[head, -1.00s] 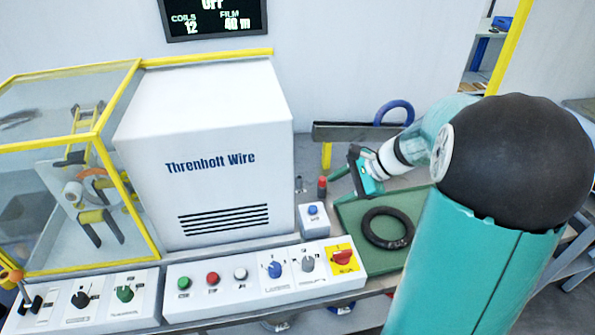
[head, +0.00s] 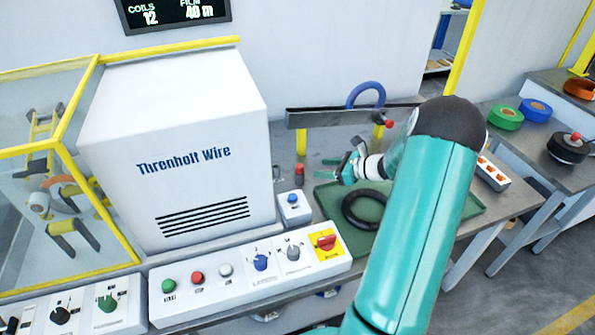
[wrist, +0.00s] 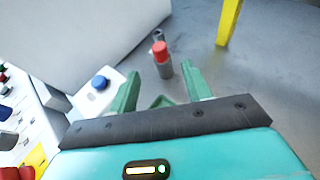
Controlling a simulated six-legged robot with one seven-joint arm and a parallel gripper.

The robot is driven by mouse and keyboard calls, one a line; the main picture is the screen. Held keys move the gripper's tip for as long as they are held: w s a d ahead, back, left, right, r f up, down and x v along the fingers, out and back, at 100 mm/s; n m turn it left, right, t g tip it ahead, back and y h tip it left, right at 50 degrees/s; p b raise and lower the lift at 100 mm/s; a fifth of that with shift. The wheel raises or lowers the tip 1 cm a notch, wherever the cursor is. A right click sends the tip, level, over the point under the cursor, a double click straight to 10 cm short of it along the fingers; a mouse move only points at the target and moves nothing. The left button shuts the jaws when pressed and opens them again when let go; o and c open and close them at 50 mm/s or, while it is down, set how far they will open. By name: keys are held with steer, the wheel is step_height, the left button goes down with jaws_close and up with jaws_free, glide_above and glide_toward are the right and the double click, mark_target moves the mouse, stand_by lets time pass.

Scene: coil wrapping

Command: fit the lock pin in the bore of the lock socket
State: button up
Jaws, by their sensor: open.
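A red-capped pin with a dark grey lower body, which looks like the lock pin (head: 299,174), stands upright on the bench right of the white machine. In the wrist view the lock pin (wrist: 161,60) shows beyond the fingertips, roughly between them. A small grey post (head: 275,172) stands beside it. It also shows just behind the red cap in the wrist view (wrist: 158,35). I cannot tell whether this post is the lock socket, and no bore is visible. My gripper (head: 334,168) is open and empty, to the right of the pin and apart from it. Its fingers also show in the wrist view (wrist: 160,80).
A blue-button box (head: 293,207) and control panel (head: 250,265) stand in front. A black coil (head: 366,209) lies on the green tray (head: 470,208) below my arm. A grey rail (head: 340,117) with a blue ring (head: 366,93) stands behind. The white machine (head: 180,150) bounds the left.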

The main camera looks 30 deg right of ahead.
steer(key=x, duration=0.7)
steer(key=shift+w+a+r, duration=0.1)
steer(key=shift+w+a, duration=0.05)
steer(key=shift+w, duration=0.1)
jaws_close()
step_height(320, 180, up, 10)
steer(key=shift+w, duration=0.15)
stand_by(0.3)
